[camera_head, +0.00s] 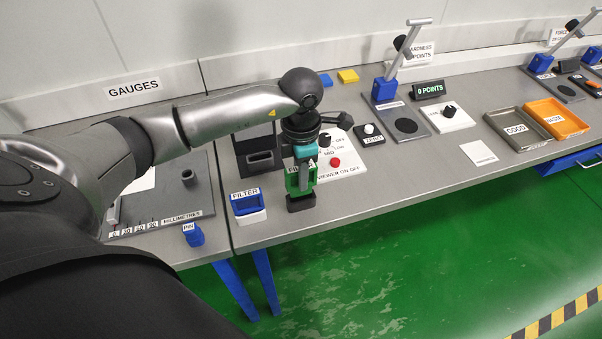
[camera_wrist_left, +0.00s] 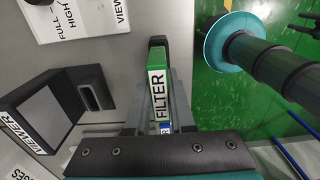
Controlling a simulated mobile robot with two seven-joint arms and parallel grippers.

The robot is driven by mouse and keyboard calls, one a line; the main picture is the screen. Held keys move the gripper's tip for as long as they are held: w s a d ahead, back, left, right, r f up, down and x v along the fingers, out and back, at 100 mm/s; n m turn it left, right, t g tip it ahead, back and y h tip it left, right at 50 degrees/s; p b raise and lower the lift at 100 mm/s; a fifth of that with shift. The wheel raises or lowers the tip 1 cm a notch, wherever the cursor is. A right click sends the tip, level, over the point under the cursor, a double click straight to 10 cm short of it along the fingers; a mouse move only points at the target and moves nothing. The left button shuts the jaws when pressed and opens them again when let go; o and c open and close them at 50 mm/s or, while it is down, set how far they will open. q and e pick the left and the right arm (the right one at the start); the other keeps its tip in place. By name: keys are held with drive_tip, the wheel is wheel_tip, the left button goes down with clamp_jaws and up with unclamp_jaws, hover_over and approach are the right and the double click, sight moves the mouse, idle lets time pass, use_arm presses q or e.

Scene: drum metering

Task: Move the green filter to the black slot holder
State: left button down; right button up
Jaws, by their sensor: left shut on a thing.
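The green filter (camera_wrist_left: 160,95), with a white FILTER label, is held upright between the grey fingers of my left gripper (camera_head: 303,184). Parts of the green filter (camera_head: 291,184) show beside the fingers in the head view. The black slot holder (camera_head: 300,203) is directly below the filter, near the front edge of the bench. In the left wrist view the dark holder (camera_wrist_left: 157,42) shows at the filter's far end. I cannot tell how deep the filter sits in it.
A blue filter (camera_head: 247,204) in a white holder stands left of the gripper. The viewer with its grey slot (camera_head: 262,158) is behind it, and the control panel (camera_head: 345,167) is to the right. The bench front edge is close.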

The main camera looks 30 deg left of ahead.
use_arm(q)
drive_tip(key=shift+f+b, duration=1.7)
drive_tip(key=shift+f, duration=0.35)
drive_tip(key=c, duration=0.7)
unclamp_jaws()
drive_tip(key=shift+r, duration=0.1)
wheel_tip(320, 180, up, 15)
drive_tip(key=shift+r+p, duration=0.1)
drive_tip(key=shift+p, duration=0.45)
